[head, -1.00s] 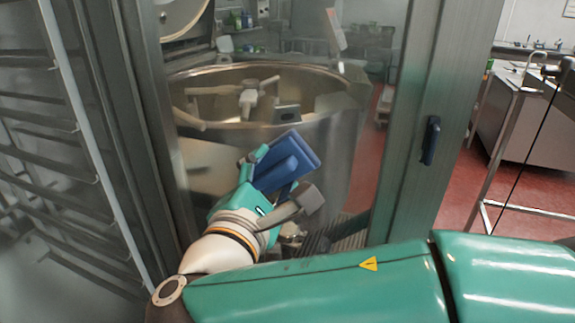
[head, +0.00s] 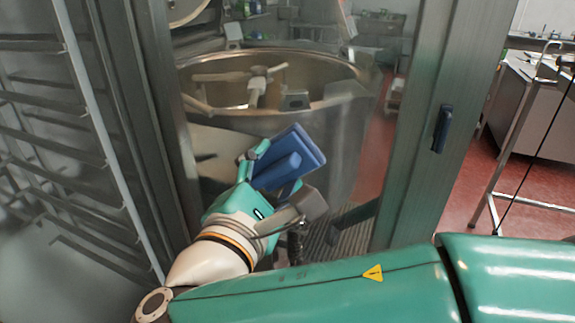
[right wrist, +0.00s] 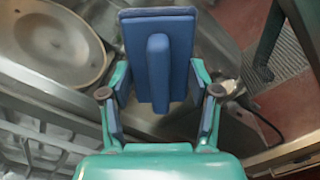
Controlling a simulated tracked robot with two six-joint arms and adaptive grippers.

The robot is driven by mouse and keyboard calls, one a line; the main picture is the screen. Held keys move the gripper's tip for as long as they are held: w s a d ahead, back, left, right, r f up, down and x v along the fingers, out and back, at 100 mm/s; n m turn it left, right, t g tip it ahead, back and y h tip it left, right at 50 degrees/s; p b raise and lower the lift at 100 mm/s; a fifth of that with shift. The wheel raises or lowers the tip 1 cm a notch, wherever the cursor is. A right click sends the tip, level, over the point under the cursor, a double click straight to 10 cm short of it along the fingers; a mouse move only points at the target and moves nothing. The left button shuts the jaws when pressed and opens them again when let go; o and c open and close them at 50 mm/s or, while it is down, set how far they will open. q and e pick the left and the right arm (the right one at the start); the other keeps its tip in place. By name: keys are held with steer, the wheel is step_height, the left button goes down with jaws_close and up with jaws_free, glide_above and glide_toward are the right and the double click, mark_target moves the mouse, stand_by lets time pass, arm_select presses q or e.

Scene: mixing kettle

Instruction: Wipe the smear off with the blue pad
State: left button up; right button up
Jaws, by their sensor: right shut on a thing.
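The blue pad (head: 303,150) is a flat block with a raised blue grip bar on its near side. My right gripper (head: 273,172) is shut on it, and the pad is tilted in front of the kettle and the glass panel. In the right wrist view the pad (right wrist: 183,50) stands beyond the gripper (right wrist: 160,100), with a finger on each side of its bar. I cannot make out a clear smear, and the pad and arm hide part of the panel. I cannot tell whether the pad touches the glass. My left gripper is not in view.
A metal mixing kettle (head: 335,115) with stirring arms stands behind the glass. A grey metal frame post (head: 425,75) with a dark blue handle (head: 441,128) is on the right. A metal rack (head: 55,117) stands close on the left. Red floor shows at the right.

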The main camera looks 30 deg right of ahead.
stand_by(0.3)
steer(key=shift+w+d, duration=0.1)
steer(key=shift+x, duration=3.3)
steer(key=shift+x, duration=1)
steer(key=shift+d, duration=0.15)
